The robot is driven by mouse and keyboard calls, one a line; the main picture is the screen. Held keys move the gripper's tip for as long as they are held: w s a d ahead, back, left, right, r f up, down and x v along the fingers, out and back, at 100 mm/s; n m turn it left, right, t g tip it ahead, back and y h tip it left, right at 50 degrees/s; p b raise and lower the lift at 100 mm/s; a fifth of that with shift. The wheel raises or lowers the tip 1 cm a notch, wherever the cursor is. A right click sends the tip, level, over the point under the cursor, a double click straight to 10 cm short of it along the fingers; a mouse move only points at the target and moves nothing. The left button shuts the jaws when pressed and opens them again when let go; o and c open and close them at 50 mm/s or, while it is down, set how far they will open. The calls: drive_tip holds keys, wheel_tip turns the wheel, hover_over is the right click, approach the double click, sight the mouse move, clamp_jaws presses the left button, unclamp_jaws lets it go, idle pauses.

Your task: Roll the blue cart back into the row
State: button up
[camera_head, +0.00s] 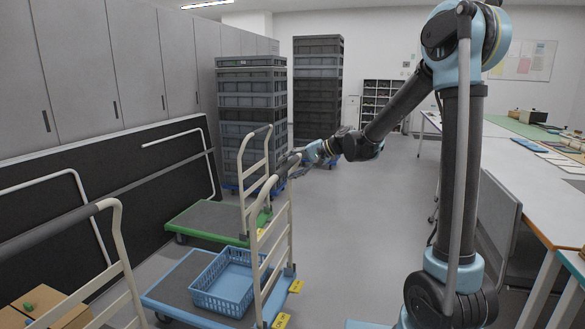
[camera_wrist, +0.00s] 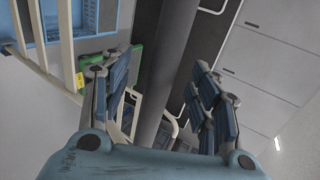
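The blue cart (camera_head: 163,293) stands on the floor at lower centre, with a blue basket (camera_head: 225,284) on its deck. Its cream push handle (camera_head: 257,262) rises at the right end, topped by a dark grey grip bar. My gripper (camera_head: 297,164) is at the top of this handle. In the wrist view my gripper (camera_wrist: 162,78) has its fingers spread, with the grip bar (camera_wrist: 170,65) running between them. Gaps seem to show beside the bar; contact cannot be told. The basket (camera_wrist: 37,22) also shows at the upper left there.
The green cart (camera_head: 195,216) stands behind the blue one. Another cart with cardboard boxes (camera_head: 62,312) is in front at the left. Dark panels (camera_head: 110,185) and grey cabinets (camera_head: 75,70) line the left; stacked crates stand behind. Tables (camera_head: 520,190) are at right. Floor between is clear.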

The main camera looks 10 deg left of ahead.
clamp_jaws()
drive_tip(key=w+a, duration=0.1)
drive_tip(key=a, duration=2.1)
drive_tip(key=shift+w, duration=0.3)
idle(0.8)
drive_tip(key=shift+o, duration=1)
unclamp_jaws()
drive_tip(key=shift+d, duration=0.1)
drive_tip(key=v, duration=1)
